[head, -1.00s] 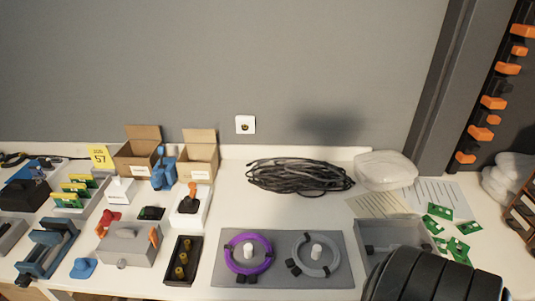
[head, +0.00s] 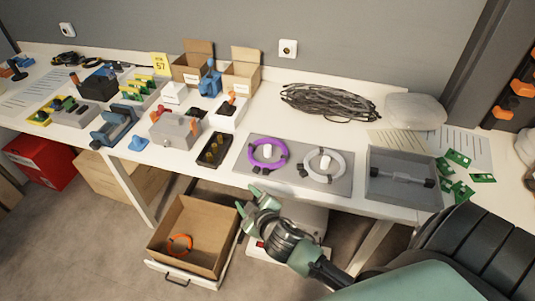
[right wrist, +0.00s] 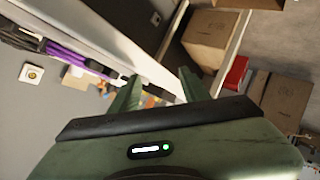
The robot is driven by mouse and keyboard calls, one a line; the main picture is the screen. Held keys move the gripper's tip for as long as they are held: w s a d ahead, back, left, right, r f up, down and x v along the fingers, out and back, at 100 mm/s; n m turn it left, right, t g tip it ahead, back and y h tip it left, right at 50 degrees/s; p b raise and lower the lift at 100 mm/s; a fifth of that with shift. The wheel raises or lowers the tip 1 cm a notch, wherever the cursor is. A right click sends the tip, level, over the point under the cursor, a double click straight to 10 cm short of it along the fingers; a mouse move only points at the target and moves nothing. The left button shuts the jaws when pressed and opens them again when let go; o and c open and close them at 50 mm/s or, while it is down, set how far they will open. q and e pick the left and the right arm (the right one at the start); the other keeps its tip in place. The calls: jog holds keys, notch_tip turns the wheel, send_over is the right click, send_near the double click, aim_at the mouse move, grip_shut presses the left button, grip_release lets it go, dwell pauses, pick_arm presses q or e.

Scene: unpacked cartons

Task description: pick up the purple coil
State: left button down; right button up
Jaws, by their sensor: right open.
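The purple coil (head: 251,153) lies flat around a white post on a grey mat (head: 240,176) on the table. It has black clips on its edge. A purple strip, apparently the same coil, shows at the left of the right wrist view (right wrist: 75,58). My right gripper (head: 248,199) is open and empty, in front of the table edge and below the coil in the head view. It is apart from the coil. Its two fingers also show in the right wrist view (right wrist: 158,92). My left gripper is not in view.
A white coil (head: 309,163) lies beside the purple one. A grey tray (head: 400,192) is to the right and a black tray (head: 217,151) to the left. Black cable (head: 325,102) lies behind. Below stands an open carton (head: 165,237) with an orange ring (head: 180,245).

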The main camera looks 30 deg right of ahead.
jog(key=w+a+r+n+t+y, duration=0.35)
jog(key=w+r+n, duration=0.2)
jog(key=r, duration=0.55)
jog(key=w+a+r+n+y, duration=0.2)
jog(key=a+r+n+y, duration=0.6)
jog(key=a+n, duration=0.15)
jog(key=n+g+h, duration=1.1)
jog(key=n+g, duration=0.1)
jog(key=n, duration=0.1)
send_near(252, 157)
jog(key=shift+w+d+f+y, duration=0.15)
jog(key=shift+d+f+y, duration=0.15)
jog(key=shift+f, duration=0.2)
jog(key=shift+w+d+f, duration=0.1)
jog(key=shift+d+f, duration=0.15)
jog(key=shift+d, duration=0.05)
jog(key=x, duration=0.2)
jog(key=p+x, duration=0.1)
jog(key=x, duration=0.4)
jog(key=shift+a, duration=0.4)
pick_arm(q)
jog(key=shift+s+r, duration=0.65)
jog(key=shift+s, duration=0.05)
pick_arm(e)
grip_shut()
